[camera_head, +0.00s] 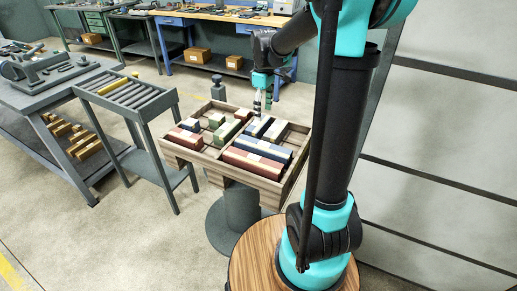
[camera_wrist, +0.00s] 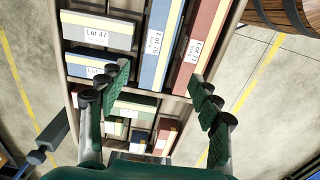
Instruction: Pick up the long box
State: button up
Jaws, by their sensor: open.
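A wooden tray (camera_head: 180,152) holds small and long boxes, split by a divider. Two long boxes lie side by side in its near-right part: a dark red one (camera_head: 252,164) and a blue one (camera_head: 262,148). In the wrist view the blue long box (camera_wrist: 152,72) reads "Lot 76 Long" and the red long box (camera_wrist: 190,70) reads "Lot 71 Long". My gripper (camera_head: 262,110) is above the tray's far side. In the wrist view my gripper (camera_wrist: 160,88) is open and empty, its fingers spread over the ends of the long boxes, apparently apart from them.
A grey box (camera_wrist: 97,33) marked "Lot 47" lies beside the blue long box. Smaller boxes (camera_head: 217,121) fill the tray's other part. A grey roller stand (camera_head: 128,92) is left of the tray, and workbenches (camera_head: 225,15) stand behind. A wooden barrel (camera_head: 255,262) is in front.

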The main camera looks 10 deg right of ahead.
aim_at(263, 145)
notch_tip(263, 145, down, 17)
jog(key=shift+f, duration=0.1)
grip_shut()
dwell(1.0)
